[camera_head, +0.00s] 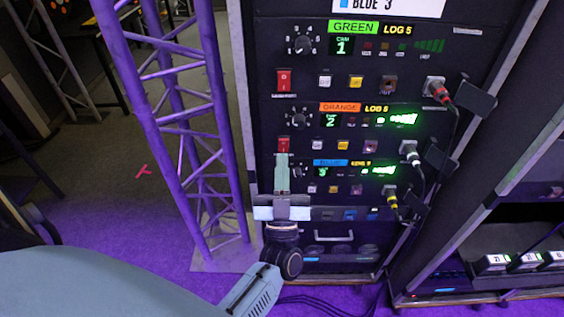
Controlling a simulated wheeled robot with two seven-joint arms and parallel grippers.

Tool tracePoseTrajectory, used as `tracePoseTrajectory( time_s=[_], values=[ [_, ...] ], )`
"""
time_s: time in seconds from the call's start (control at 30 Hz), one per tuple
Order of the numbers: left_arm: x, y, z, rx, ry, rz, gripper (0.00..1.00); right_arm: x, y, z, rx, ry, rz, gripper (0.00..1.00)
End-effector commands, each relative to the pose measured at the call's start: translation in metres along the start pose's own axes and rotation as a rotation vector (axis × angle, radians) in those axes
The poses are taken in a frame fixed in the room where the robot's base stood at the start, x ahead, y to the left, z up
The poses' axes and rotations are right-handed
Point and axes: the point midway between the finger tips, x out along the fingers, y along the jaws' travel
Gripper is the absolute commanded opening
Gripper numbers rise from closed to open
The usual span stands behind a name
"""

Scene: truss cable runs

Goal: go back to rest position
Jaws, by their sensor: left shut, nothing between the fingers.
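My left gripper (282,160) is shut and empty. Its arm comes in from the lower left, and the fingers point up in front of the rack (257,130). The fingertips overlap the area just below the red switch of the orange unit and the left part of the blue unit; whether they touch the panel I cannot tell. The green unit (354,27), the orange unit (340,107) and the blue unit (331,162) are stacked in the rack, with lit displays. My right gripper is not in view.
A purple-lit truss (158,117) stands just left of the rack. Cables with a red plug (440,93), a white plug (412,156) and a yellow plug (392,200) hang at the rack's right side. A second rack (510,185) stands right. Open floor (100,200) lies left of the truss.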

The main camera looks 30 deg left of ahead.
Motion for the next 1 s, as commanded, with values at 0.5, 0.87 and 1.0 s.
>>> tracePoseTrajectory(
  time_s=[0.5, 0.87, 1.0],
  values=[
    [-0.021, 0.013, 0.028, -0.008, -0.089, 0.093, 0.0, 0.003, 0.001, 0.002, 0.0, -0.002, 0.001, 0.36],
    [-0.225, 0.045, 0.179, -0.027, -0.756, 0.59, 0.0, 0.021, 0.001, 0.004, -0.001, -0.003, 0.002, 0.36],
    [-0.324, 0.022, 0.217, -0.001, -1.047, 0.72, 0.0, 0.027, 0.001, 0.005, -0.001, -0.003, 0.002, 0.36]
  ],
)
